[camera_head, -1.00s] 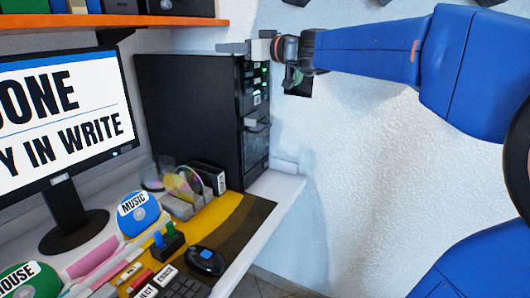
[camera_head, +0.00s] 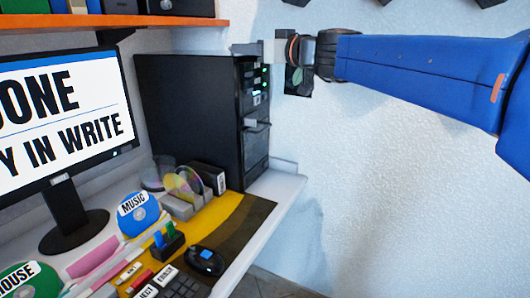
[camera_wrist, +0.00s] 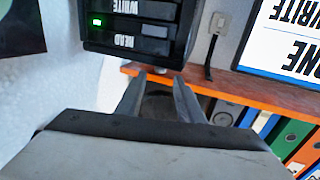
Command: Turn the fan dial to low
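The black computer tower (camera_head: 190,110) stands on the desk, its front panel with green lights facing right. My gripper (camera_head: 257,48) is at the top front edge of the tower in the head view. In the wrist view, my gripper (camera_wrist: 160,92) shows two separated grey fingers. The tower's panel (camera_wrist: 140,28) appears upside down beyond them, with WRITE and READ labels and a green light. A dark shape lies between the fingers, but I cannot tell whether it is held. I cannot make out the fan dial or its setting.
The monitor (camera_head: 65,120) stands left of the tower. An orange shelf (camera_head: 150,21) runs above it, and its edge (camera_wrist: 240,95) is close behind the fingers in the wrist view. Discs, a disc rack and a mouse (camera_head: 206,260) crowd the desk. The white wall (camera_head: 400,200) is bare at right.

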